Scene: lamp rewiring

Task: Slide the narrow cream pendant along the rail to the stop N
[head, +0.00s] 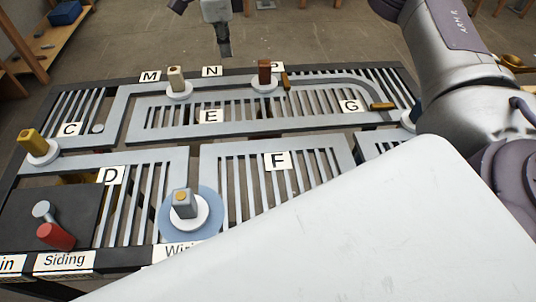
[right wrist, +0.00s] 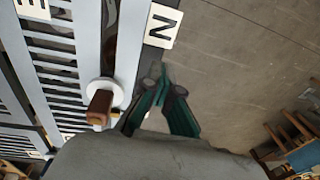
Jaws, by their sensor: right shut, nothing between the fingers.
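The narrow cream pendant (head: 176,78) stands upright on a white round base on the pale rail, between the labels M (head: 150,76) and N (head: 212,71) in the head view. It does not show in the right wrist view. My right gripper (head: 224,48) is shut and empty beyond the far edge of the board, close to the label N and right of the cream pendant. In the right wrist view its dark green fingers (right wrist: 167,84) are beside the label N (right wrist: 161,24), with floor behind them. My left gripper is not in view.
A brown pendant (head: 265,72) stands on the same rail, right of N; it also shows in the right wrist view (right wrist: 100,106). The rail between cream and brown looks clear.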

